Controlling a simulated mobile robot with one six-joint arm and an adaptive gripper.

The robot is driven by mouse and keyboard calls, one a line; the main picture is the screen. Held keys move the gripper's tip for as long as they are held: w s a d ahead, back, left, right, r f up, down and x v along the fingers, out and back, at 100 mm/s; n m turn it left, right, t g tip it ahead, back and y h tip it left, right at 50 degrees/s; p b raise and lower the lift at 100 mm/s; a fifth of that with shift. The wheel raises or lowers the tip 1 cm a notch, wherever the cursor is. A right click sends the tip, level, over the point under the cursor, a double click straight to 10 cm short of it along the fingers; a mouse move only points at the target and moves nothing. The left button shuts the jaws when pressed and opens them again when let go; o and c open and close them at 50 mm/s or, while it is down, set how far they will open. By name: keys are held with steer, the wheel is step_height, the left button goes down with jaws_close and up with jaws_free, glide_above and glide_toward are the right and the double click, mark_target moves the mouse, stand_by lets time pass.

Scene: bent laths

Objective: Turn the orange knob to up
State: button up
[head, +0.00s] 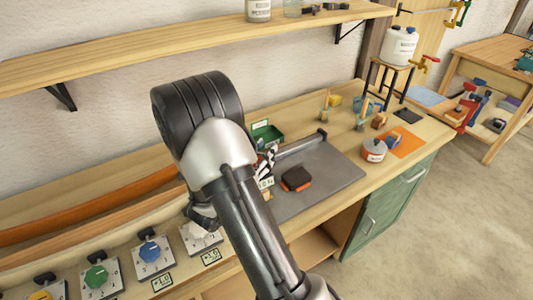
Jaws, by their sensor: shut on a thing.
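A row of knobs on pale square plates runs along the bench's front left. A yellow knob (42,296) is cut by the bottom edge, then come a green knob (96,276) and a blue knob (150,251). My gripper (203,222) is low over the rightmost plate (188,242), partly hidden behind my arm. It is shut on the knob there. That knob is covered by my gripper, so its colour and pointing direction cannot be seen. No orange knob shows openly.
Small number cards (162,282) lie in front of the plates. An orange bent lath (90,212) runs behind the knobs. A grey board (325,172) with a dark block (296,179) lies right of my arm. A shelf (180,47) hangs above.

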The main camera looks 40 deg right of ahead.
steer(key=shift+w+a+f+n+t+y+b, duration=0.15)
steer(key=shift+n+t+y+b, duration=0.1)
steer(key=shift+n+t, duration=0.35)
steer(key=shift+w+r+n+t+y+b, duration=0.15)
steer(key=shift+n+t+y, duration=0.2)
steer(key=shift+t, duration=0.45)
steer(key=shift+w+a+f+n+t+y+b, duration=0.1)
steer(key=shift+w+f+n+t+y+b, duration=0.1)
steer(key=shift+n+t, duration=0.4)
steer(key=shift+c, duration=0.4)
steer(key=o, duration=0.6)
steer(key=shift+o, duration=1.4)
steer(key=shift+a+r, duration=0.1)
steer(key=shift+a, duration=0.1)
steer(key=o, duration=0.3)
steer(key=shift+d+r, duration=0.1)
steer(key=shift+v, duration=4)
steer(key=shift+o, duration=0.3)
steer(key=shift+s, duration=0.1)
